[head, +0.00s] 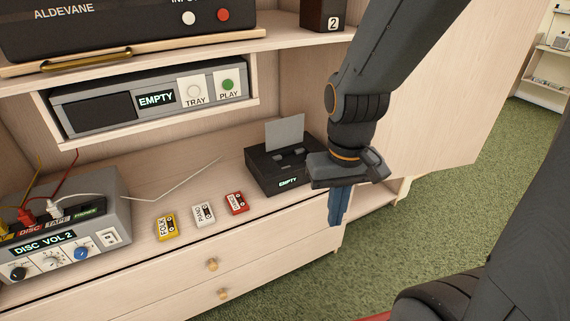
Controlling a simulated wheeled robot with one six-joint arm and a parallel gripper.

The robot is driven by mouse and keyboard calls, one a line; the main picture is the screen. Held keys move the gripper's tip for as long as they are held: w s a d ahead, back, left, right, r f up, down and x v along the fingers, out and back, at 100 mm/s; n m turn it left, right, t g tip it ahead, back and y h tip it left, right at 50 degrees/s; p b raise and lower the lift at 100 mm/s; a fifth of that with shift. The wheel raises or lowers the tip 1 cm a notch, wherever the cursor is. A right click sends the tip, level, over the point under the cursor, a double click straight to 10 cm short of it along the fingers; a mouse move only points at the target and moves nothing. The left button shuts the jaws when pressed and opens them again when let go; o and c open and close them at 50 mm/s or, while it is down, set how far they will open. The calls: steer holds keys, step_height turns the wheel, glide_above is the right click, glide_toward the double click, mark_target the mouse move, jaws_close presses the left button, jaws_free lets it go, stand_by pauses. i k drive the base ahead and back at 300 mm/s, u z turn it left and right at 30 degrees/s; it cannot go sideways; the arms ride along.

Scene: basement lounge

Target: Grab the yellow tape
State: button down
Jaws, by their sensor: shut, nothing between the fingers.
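The yellow tape (166,228) is a small cassette with a label that seems to read FOLK. It lies on the pale wooden cabinet top, leftmost of three cassettes in a row. The white tape (203,214) lies to its right, and the red tape (236,203) lies right of that. My gripper (338,219) points down with its fingers shut and empty. It is well to the right of the yellow tape, by the right end of the cabinet and in front of the black tape deck.
A black deck (283,171) marked EMPTY stands with its lid up behind the red tape. A grey box (65,235) with cables and knobs is left of the yellow tape. A player (150,96) sits in the shelf above. Drawers with wooden knobs (212,265) are below.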

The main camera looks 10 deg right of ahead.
mark_target(167, 229)
steer(key=z, duration=2.25)
steer(key=k, duration=1.75)
steer(key=u, duration=2.2)
